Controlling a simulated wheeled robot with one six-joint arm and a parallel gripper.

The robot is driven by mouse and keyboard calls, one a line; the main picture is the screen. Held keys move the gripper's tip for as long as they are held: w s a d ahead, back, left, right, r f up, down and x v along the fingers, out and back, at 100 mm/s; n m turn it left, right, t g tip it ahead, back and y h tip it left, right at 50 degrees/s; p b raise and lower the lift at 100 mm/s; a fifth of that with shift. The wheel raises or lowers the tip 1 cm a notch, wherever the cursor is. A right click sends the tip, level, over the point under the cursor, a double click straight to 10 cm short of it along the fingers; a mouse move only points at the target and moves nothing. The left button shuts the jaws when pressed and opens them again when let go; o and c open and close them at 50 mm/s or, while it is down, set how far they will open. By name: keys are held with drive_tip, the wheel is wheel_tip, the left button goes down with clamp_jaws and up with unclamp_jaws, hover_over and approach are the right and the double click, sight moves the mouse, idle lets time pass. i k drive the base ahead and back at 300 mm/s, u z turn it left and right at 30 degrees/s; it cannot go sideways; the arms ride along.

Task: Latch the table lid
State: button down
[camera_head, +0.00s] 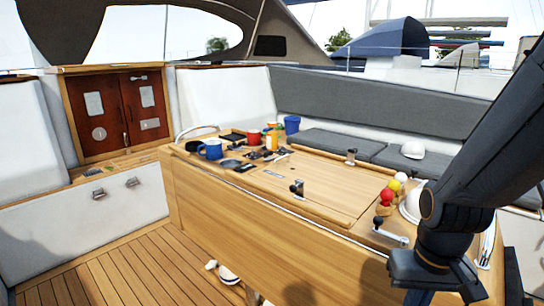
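The wooden table lid (320,192) lies flat in the top of the wooden cockpit table (250,215), and looks closed. A small metal latch with a dark knob (297,188) stands at the lid's near edge. A similar metal fitting (351,157) stands at its far edge. I cannot tell from here whether either one is engaged. My gripper (430,292) is at the bottom right, beyond the table's near right end and well apart from the latches. It points down, its fingertips are cut off by the frame edge, and its opening does not show.
Mugs (210,149) and small items crowd the table's left end. Red, yellow and white balls (394,187), a crank handle (390,232) and a white dome stand at the right end, between my arm and the lid. Grey benches (390,155) line the back.

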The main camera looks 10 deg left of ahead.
sight(266, 155)
drive_tip(key=u, duration=1.7)
drive_tip(key=i, duration=1.45)
drive_tip(key=z, duration=0.5)
